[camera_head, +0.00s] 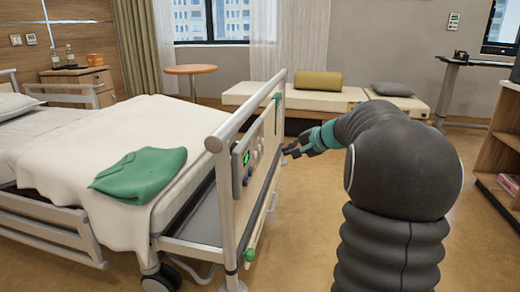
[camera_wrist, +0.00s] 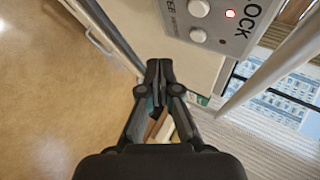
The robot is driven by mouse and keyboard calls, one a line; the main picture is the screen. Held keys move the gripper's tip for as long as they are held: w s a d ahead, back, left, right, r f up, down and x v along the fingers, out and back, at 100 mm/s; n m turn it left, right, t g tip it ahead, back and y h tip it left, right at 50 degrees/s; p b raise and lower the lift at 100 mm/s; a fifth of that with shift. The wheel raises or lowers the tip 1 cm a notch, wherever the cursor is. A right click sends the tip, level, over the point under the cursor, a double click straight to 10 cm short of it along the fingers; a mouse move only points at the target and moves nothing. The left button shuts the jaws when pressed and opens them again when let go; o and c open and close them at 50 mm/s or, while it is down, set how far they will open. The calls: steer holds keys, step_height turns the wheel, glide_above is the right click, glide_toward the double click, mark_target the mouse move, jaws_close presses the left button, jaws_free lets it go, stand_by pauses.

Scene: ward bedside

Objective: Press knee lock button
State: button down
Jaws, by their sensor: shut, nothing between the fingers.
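The control panel (camera_head: 246,160) with a small green display is on the outer face of the bed's footboard. In the head view my gripper (camera_head: 288,150) is beside the footboard's far half.
The bed (camera_head: 110,130) has a white blanket and a folded green cloth (camera_head: 138,172). Its metal end rail (camera_head: 232,125) runs close to my gripper. A low bench (camera_head: 310,98) stands behind, and a shelf (camera_head: 508,150) is at the right. The floor beside the footboard is clear.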

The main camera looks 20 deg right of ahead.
steer(key=s+d+r, duration=0.2)
steer(key=s+d, duration=0.2)
steer(key=d, duration=0.2)
stand_by(0.3)
steer(key=shift+s+d, duration=0.1)
steer(key=s+a+f+n+g+h+p, duration=0.2)
steer(key=s+a+f+g, duration=0.35)
steer(key=s+f, duration=0.45)
steer(key=s+a+r+n+h+p, duration=0.1)
steer(key=s+a+r+n+p, duration=0.3)
steer(key=s+a, duration=0.7)
steer(key=s+a+r+n+h+p, duration=0.1)
steer(key=s+a+r+n+p, duration=0.3)
steer(key=s+a, duration=0.6)
step_height(320, 180, up, 3)
steer(key=shift+s+a+r+n+p, duration=0.1)
steer(key=shift+s+a+n+p, duration=0.4)
steer(key=shift+n, duration=0.7)
